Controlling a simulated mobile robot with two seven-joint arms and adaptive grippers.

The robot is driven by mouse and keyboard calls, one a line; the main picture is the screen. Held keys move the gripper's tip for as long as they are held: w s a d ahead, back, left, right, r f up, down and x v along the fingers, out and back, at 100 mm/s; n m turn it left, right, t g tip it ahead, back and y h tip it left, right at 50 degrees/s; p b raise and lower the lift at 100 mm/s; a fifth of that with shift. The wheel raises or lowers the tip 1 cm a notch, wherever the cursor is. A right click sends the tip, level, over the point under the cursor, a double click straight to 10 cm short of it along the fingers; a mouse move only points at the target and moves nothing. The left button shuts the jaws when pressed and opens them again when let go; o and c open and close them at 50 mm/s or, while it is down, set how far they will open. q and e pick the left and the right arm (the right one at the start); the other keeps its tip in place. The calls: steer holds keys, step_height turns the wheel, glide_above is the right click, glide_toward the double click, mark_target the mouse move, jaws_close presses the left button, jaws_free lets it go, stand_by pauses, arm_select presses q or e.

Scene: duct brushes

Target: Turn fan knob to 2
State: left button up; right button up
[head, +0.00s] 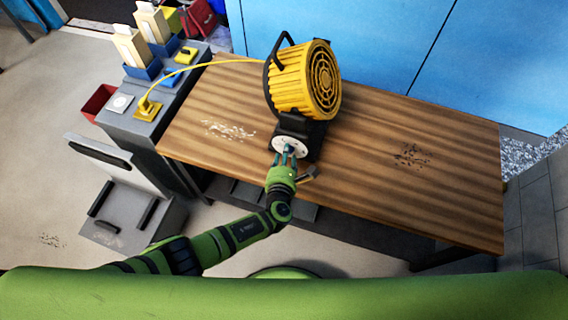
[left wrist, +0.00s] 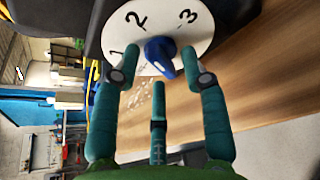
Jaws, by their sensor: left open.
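The yellow fan (head: 303,82) stands on the wooden table, on a black base. The base's white dial (head: 278,143) faces my left gripper (head: 286,157). In the left wrist view, the dial (left wrist: 187,35) carries the marks 1, 2 and 3 around a blue knob (left wrist: 160,50). The knob's narrow end points down and slightly right in that view; which mark it is set to is unclear. My left gripper is open, with two teal fingers on either side of the knob and the third below it. Contact with the knob is not evident. My right gripper is out of view.
The wooden table (head: 450,170) is mostly clear, with light and dark debris patches. A yellow cord (head: 205,66) runs from the fan to a socket on the grey cabinet (head: 128,121). A small dark object (head: 307,174) lies at the table's front edge beside my gripper.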

arm_select(q)
steer(key=v, duration=1.2)
steer(key=shift+a, duration=0.15)
steer(key=s+a+f+n+g+y, duration=0.1)
steer(key=s+a+f+n+g, duration=0.2)
steer(key=s+a+f+n, duration=0.25)
steer(key=s+a+f+n+g+y, duration=0.1)
steer(key=s+a+f+n+g, duration=0.2)
steer(key=f+n, duration=0.5)
steer(key=s+a+f+n+g, duration=0.2)
steer(key=a+f+n, duration=0.3)
steer(key=f, duration=0.3)
steer(key=s+a+f+n+g, duration=0.1)
steer(key=s+a+f+n, duration=0.1)
steer(key=s+n, duration=0.5)
steer(key=s+a+f+n+g, duration=0.2)
steer(key=s+a+f+n, duration=0.1)
steer(key=s+n, duration=0.4)
steer(key=s+a+f+n+g, duration=0.2)
steer(key=s+n, duration=0.5)
steer(key=n, duration=0.1)
steer(key=shift+a+f+n+h, duration=0.25)
steer(key=shift+f+n+h, duration=0.05)
steer(key=shift+n, duration=0.05)
